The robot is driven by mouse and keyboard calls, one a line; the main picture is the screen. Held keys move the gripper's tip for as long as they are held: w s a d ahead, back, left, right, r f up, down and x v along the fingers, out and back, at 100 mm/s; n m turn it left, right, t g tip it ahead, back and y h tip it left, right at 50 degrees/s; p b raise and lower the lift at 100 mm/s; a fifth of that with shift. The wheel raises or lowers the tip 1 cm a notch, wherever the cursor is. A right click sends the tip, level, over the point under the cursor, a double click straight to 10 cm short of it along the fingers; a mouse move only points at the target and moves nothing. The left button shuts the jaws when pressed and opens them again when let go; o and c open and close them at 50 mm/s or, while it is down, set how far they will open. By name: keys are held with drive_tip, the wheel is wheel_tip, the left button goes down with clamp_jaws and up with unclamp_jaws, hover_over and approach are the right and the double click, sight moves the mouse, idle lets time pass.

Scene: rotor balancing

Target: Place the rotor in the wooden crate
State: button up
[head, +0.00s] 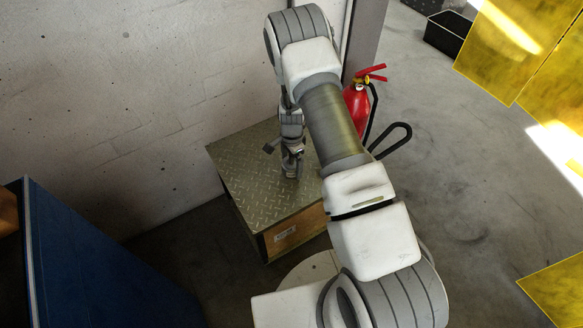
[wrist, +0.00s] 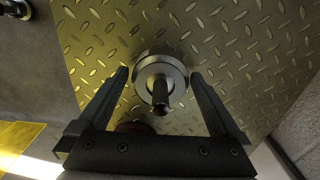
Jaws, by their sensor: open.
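The rotor (wrist: 147,84) is a grey metal disc with a dark shaft standing up from its centre. It shows in the wrist view on the diamond-plate top. My gripper (wrist: 159,75) is open, with one fingertip on each side of the disc and a small gap visible on both sides. In the head view my gripper (head: 291,168) points down over the plate and mostly hides the rotor. No open wooden crate can be made out; a brown piece (head: 8,212) at the left edge is too cut off to identify.
The diamond-plate top (head: 245,165) covers a stand with a wooden, labelled front (head: 290,235), against the white wall. A red fire extinguisher (head: 357,108) stands behind it. A blue cabinet (head: 90,265) is at lower left. Yellow translucent panels (head: 515,45) hang at right. A black bin (head: 447,35) lies at the back.

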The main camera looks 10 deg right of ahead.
drive_tip(key=shift+f, duration=0.55)
drive_tip(key=shift+w+r, duration=0.1)
clamp_jaws()
